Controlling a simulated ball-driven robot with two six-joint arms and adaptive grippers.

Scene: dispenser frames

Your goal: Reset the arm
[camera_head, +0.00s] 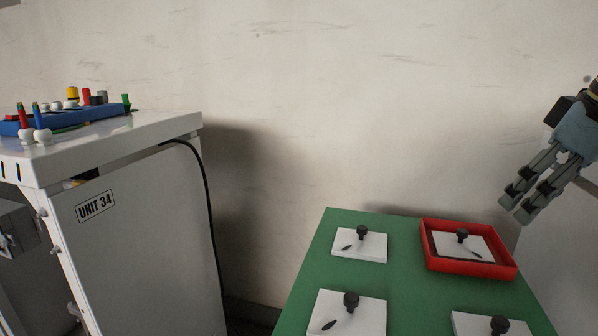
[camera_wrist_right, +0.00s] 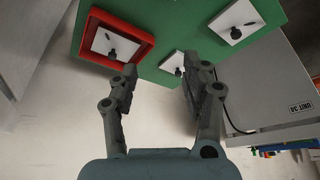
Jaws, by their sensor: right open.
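My right gripper (camera_head: 520,207) is at the right edge of the head view, raised beside the green table (camera_head: 310,285). Its fingers point down and to the left. In the right wrist view the two fingers of the gripper (camera_wrist_right: 160,80) stand apart with nothing between them. The gripper touches none of the things on the table. My left gripper is not in view.
White plates with black knobs (camera_head: 360,245) lie on the table; one sits in a red tray (camera_head: 432,258). At left stands a white cabinet (camera_head: 150,240) marked UNIT 34, with a blue rack (camera_head: 65,121) of coloured parts on top. A black cable (camera_head: 208,195) hangs beside it.

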